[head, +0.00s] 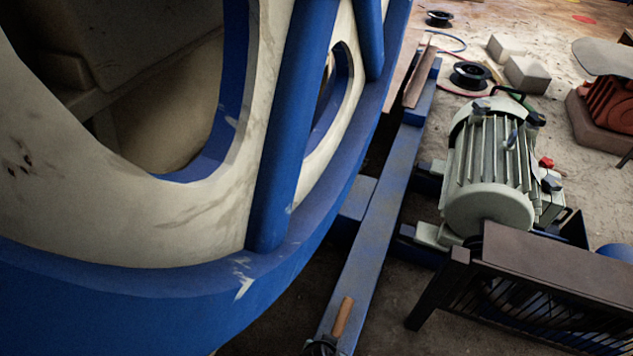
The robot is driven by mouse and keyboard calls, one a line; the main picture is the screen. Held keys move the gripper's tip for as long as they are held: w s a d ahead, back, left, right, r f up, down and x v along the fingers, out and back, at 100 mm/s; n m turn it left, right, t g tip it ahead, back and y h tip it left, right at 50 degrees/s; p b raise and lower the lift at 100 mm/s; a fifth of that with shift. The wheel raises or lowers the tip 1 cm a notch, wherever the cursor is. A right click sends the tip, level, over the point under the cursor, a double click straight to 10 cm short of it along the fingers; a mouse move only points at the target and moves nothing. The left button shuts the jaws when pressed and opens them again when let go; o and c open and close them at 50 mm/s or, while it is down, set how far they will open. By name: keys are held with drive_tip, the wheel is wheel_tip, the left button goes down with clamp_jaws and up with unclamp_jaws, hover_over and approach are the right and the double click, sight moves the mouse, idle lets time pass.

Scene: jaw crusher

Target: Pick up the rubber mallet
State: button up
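A short wooden handle (342,317) lies along the top of the blue beam at the bottom of the head view. A dark, rounded piece (322,347) shows at its lower end and is cut off by the picture's edge. Together they look like the rubber mallet, but I cannot make out the head clearly. My gripper is not in view.
A big blue and cream wheel (215,225) fills the left side, close to the blue beam (375,235). A grey-green motor (490,170) and a dark slatted guard (540,275) stand to the right. Concrete blocks (527,75) and cable reels (471,75) lie farther back.

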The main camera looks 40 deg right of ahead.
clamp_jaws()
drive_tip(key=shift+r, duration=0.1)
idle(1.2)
